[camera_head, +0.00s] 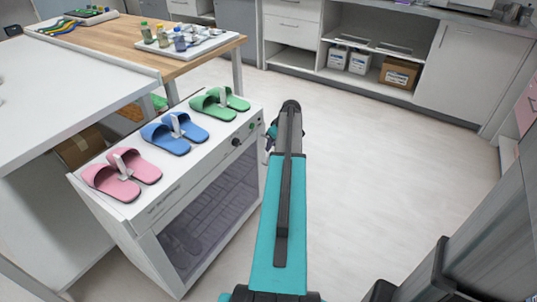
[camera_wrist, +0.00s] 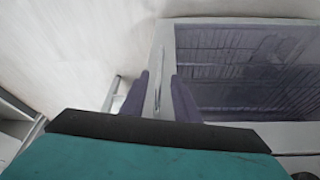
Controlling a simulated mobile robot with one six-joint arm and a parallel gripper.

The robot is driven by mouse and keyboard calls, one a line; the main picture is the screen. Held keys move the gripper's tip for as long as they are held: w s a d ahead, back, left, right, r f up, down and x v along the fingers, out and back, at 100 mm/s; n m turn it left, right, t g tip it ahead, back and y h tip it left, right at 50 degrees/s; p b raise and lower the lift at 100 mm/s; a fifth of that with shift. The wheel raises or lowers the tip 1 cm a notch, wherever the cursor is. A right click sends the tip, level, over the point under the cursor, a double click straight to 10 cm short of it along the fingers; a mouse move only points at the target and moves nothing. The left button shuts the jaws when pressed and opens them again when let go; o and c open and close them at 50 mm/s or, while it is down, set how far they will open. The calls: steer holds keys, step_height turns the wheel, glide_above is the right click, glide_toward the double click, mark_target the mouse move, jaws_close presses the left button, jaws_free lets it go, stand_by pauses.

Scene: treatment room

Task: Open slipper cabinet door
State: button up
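The slipper cabinet (camera_head: 150,215) is a low white cabinet at the left in the head view. Its door (camera_head: 208,212) has a dark see-through pane in a pale frame and appears closed. The pane also shows at the right of the wrist view (camera_wrist: 245,70). A thin upright handle (camera_wrist: 160,75) stands on the door's frame. My gripper (camera_wrist: 159,98) has two purple fingers spread apart, one on each side of the handle, with visible gaps. Whether they touch the frame is unclear. In the head view my arm mostly hides the gripper beside the cabinet's right end.
A white table (camera_head: 65,85) adjoins behind. Open floor (camera_head: 370,160) lies to the right; counters with cabinets (camera_head: 470,75) line the back.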

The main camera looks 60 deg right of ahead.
steer(key=x, duration=0.7)
steer(key=shift+w+f+b, duration=0.15)
steer(key=shift+f+b, duration=0.1)
steer(key=shift+b, duration=0.1)
jaws_close()
